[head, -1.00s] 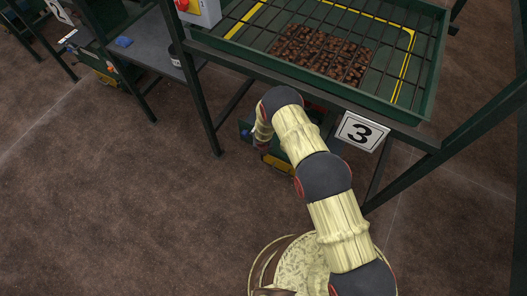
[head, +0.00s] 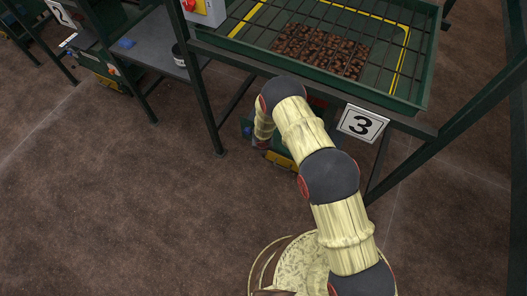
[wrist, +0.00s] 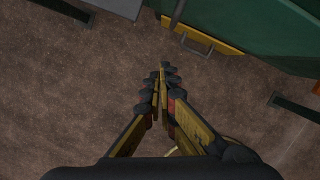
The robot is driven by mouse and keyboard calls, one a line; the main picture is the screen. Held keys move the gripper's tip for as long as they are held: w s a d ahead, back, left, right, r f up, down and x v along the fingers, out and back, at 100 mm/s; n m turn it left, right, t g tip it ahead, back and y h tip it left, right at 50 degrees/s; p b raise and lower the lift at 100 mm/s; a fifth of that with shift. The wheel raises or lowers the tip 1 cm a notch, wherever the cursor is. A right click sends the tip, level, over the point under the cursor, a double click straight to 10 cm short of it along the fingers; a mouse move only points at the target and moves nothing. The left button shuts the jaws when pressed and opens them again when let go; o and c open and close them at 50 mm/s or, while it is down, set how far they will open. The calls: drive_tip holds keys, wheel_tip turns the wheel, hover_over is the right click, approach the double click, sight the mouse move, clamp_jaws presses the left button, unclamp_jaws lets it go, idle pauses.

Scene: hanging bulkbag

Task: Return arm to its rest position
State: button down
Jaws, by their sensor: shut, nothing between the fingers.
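My gripper (wrist: 160,88) shows in the wrist view. Its fingers are together at the tips with nothing between them, above the brown floor. In the head view my arm reaches forward and bends down beside the green station marked 3; the gripper itself is hidden there behind the arm's far joint.
A green tray (head: 425,75) with a wire grid and a patch of brown chunks stands ahead, with a number 3 sign (head: 362,124) on its front. Dark frame legs (head: 208,115) stand close to my arm. A grey side table (head: 155,52) is at left. Brown floor (head: 110,215) is clear at lower left.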

drive_tip(key=shift+p+v, duration=0.35)
drive_tip(key=shift+v, duration=1.3)
drive_tip(key=shift+a, duration=0.15)
